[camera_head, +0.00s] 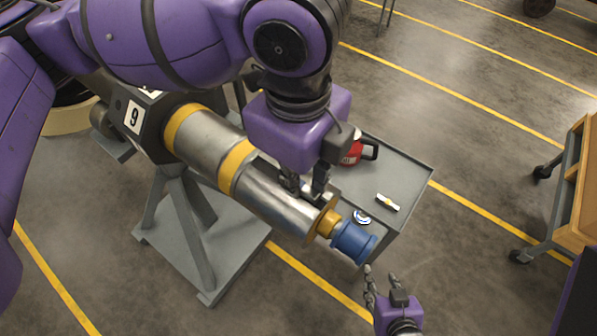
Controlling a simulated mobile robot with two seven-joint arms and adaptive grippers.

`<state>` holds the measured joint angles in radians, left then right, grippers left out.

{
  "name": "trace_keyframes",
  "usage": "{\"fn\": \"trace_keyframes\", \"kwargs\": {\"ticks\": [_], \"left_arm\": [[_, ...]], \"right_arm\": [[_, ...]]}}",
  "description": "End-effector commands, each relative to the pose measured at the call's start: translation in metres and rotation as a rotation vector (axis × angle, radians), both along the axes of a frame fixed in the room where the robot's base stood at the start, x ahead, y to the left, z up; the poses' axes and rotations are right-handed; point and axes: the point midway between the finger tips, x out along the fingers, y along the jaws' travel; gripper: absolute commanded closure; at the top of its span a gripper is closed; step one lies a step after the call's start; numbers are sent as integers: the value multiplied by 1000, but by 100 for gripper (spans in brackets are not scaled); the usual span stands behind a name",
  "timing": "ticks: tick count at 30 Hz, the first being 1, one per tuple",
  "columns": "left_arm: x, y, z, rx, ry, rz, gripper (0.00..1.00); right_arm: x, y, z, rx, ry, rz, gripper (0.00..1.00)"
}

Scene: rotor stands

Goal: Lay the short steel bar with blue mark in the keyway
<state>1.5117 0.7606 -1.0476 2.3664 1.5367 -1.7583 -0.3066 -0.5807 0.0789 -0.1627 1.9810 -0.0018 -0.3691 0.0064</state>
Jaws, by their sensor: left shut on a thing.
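The steel shaft (285,207) slants down to the right and carries yellow bands. A dark slot, the keyway (264,170), shows in its upper side, partly hidden by my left gripper. My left gripper (308,196) is over the shaft near its collar, with its fingertips close to the slot. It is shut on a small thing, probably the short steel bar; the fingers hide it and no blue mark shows. I cannot tell whether it touches the shaft. My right gripper (381,271) is open and empty, low in the view below the shaft's blue end.
A grey cart top (408,176) behind the shaft holds a small bar with a yellow mark (387,203), a round blue-and-white item (361,217) and a red item (352,154). The blue end piece (353,242) sticks out from the shaft. A wooden bench (572,215) stands right.

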Motion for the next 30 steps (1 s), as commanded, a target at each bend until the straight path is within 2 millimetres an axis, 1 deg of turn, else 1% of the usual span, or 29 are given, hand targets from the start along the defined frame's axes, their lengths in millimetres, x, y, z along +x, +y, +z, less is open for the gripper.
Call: {"fn": "trace_keyframes", "kwargs": {"ticks": [30], "left_arm": [[0, 0, 1, -1, -1, 0, 100]], "right_arm": [[5, -1, 7, -2, -12, 2, 60]]}}
